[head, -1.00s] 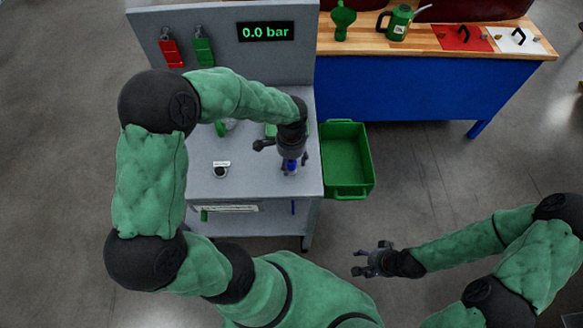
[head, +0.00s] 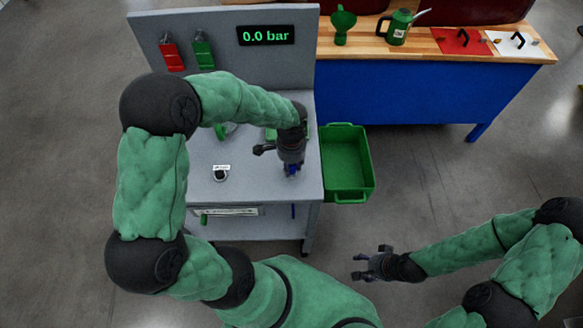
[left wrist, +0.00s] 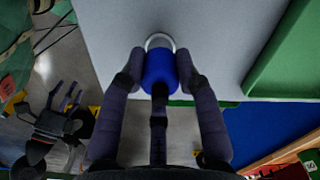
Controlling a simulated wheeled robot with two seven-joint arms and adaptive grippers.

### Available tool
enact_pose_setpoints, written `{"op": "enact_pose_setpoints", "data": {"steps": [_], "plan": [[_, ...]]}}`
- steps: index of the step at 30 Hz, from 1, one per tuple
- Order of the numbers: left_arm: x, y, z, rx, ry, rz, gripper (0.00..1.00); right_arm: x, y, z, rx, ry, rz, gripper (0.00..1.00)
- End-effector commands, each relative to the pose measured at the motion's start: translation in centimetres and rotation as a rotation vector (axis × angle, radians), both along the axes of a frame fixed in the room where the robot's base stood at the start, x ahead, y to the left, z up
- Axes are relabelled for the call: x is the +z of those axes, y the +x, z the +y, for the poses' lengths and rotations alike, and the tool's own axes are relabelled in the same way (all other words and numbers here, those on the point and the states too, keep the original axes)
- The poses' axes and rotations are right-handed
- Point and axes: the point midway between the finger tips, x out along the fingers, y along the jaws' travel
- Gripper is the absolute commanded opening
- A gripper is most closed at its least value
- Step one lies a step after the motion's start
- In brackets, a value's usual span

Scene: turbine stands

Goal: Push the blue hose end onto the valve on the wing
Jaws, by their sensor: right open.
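The blue hose end (left wrist: 159,68) stands between the fingers of my left gripper (left wrist: 160,66), with a pale metal ring at its far end. The fingers touch it on both sides. In the head view my left gripper (head: 291,167) points down at the right part of the grey bench top, with a little blue (head: 292,171) showing at its fingertips. A small dark round fitting with a white label (head: 221,174), which may be the valve, sits on the bench top left of my gripper. My right gripper (head: 366,265) is open and empty, right of the bench.
The grey bench (head: 260,189) has a back panel with a display (head: 266,34) reading 0.0 bar. A red tag (head: 172,56) and a green tag (head: 204,55) hang there. A green bin (head: 346,165) adjoins the right side. A blue workbench (head: 420,95) stands behind.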

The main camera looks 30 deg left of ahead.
Motion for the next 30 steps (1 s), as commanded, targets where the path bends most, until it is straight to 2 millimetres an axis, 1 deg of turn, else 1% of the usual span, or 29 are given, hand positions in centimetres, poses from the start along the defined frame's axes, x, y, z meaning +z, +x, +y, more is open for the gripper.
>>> {"op": "enact_pose_setpoints", "data": {"steps": [11,28,30], "plan": [[0.1,0.0,0.0,0.000,0.000,0.000,0.00,0.1,0.0,0.0,0.000,0.000,0.000,0.60],[1.3,0.0,0.0,0.000,0.000,0.000,0.00,1.1,0.0,0.0,0.000,0.000,0.000,0.60],[1.2,0.0,0.0,0.000,0.000,0.000,0.00,1.0,0.0,0.0,0.000,0.000,0.000,0.60]]}}
